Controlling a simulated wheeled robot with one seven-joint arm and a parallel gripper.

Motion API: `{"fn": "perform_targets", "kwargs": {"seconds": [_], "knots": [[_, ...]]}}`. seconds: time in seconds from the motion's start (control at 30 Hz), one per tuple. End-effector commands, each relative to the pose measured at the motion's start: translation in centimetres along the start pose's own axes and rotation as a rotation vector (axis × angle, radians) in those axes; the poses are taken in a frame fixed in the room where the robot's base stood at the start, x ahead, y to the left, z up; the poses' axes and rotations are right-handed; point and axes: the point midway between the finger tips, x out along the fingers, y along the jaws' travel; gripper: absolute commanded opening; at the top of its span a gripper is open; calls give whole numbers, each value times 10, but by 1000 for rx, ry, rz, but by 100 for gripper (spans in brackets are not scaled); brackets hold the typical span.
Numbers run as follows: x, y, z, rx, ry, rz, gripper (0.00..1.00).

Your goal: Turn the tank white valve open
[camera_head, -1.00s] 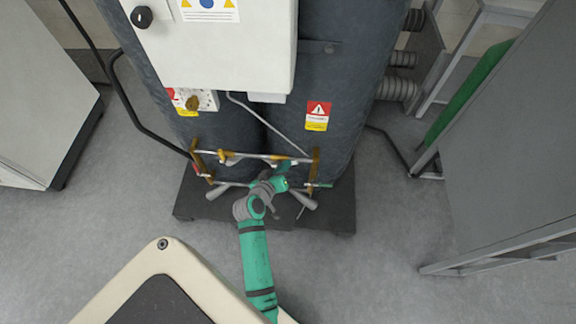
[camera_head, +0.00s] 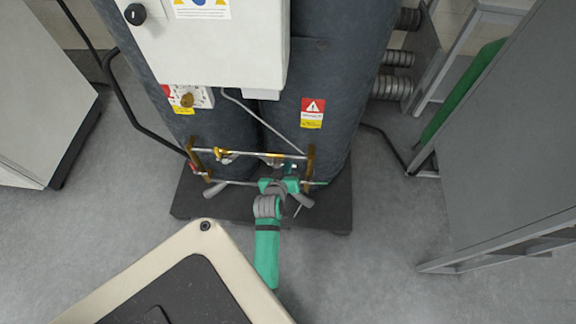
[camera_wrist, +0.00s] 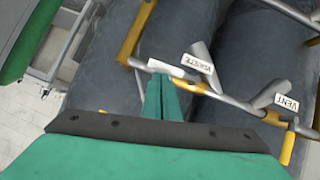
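A pipe frame (camera_head: 250,155) with several valves is on the front of the dark tanks (camera_head: 330,70). Two pale levers show in the head view, one at the lower left (camera_head: 216,190) and one at the lower right (camera_head: 303,201). In the wrist view one pale lever (camera_wrist: 203,55) has a tag reading WASTE and another (camera_wrist: 268,95) a tag reading VENT. A third white tag (camera_wrist: 166,68) lies just past my fingertips, its text unreadable. I cannot tell which is the tank valve. My gripper (camera_wrist: 161,80) looks shut and empty, close to the pipes; contact is unclear.
A white control box (camera_head: 215,45) hangs above the pipes. The tanks stand on a dark base (camera_head: 335,210). A grey cabinet (camera_head: 500,160) is on the right and a pale cabinet (camera_head: 40,90) on the left. The grey floor (camera_head: 385,250) is clear at the front right.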

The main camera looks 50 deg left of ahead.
Motion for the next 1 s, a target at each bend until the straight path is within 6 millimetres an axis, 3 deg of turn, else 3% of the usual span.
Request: {"fn": "perform_targets", "kwargs": {"seconds": [0.7,1.0], "knots": [[2,2,4,0,-4,1,0],[-22,12,-23,2,2,4,0]]}}
